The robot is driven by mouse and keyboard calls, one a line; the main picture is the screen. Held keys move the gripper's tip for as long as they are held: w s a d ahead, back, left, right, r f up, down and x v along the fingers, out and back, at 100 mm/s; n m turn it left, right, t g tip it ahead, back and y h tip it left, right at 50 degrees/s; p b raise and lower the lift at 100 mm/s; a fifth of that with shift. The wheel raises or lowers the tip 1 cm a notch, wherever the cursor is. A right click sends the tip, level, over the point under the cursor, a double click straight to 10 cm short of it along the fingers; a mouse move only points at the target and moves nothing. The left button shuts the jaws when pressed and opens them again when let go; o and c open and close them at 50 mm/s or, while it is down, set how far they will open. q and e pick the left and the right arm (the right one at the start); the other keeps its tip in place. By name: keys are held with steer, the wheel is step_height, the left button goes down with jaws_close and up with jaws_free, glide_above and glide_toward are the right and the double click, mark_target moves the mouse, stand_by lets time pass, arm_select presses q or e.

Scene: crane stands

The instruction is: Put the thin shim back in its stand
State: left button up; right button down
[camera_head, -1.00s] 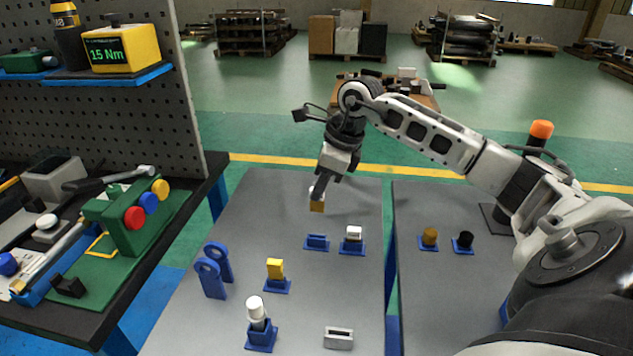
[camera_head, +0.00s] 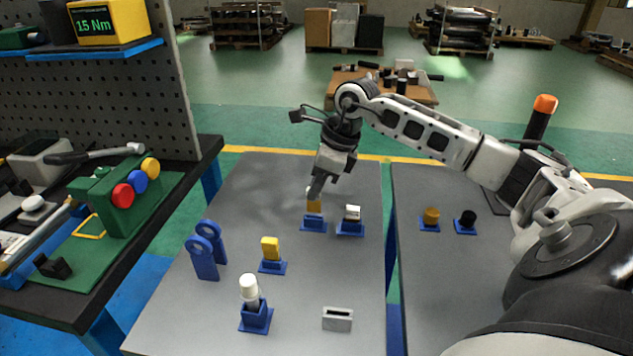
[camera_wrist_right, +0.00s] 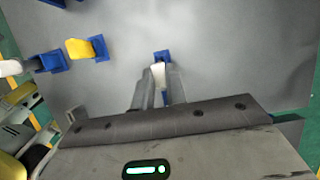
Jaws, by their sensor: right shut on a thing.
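My right gripper (camera_head: 315,192) is shut on a small, thin orange-tan shim (camera_head: 314,207), held upright with its lower part sticking out below the fingertips. The shim is right over a low blue stand (camera_head: 313,226), and its lower end meets the stand's top in the head view. I cannot tell whether it is inside the slot. In the right wrist view, the fingers (camera_wrist_right: 158,88) point at the blue stand (camera_wrist_right: 162,55), with a pale piece between them. My left gripper is not in view.
Close on the right is a blue stand with a white-topped block (camera_head: 352,212). Nearer are a yellow block (camera_head: 270,247) in a blue stand, a white cylinder (camera_head: 249,289) in another, a grey slotted block (camera_head: 337,319) and blue ring plates (camera_head: 204,255). The table's far part is clear.

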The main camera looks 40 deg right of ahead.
mark_target(317, 200)
steer(key=shift+f, duration=0.1)
steer(key=shift+f, duration=0.15)
stand_by(0.4)
steer(key=shift+f+b, duration=1.4)
steer(key=shift+f, duration=0.3)
steer(key=c, duration=1.3)
jaws_free()
steer(key=shift+r, duration=0.1)
steer(key=shift+c, duration=0.2)
steer(key=p+v, duration=0.2)
steer(key=v, duration=0.3)
steer(key=shift+p, duration=0.35)
steer(key=shift+r, duration=0.1)
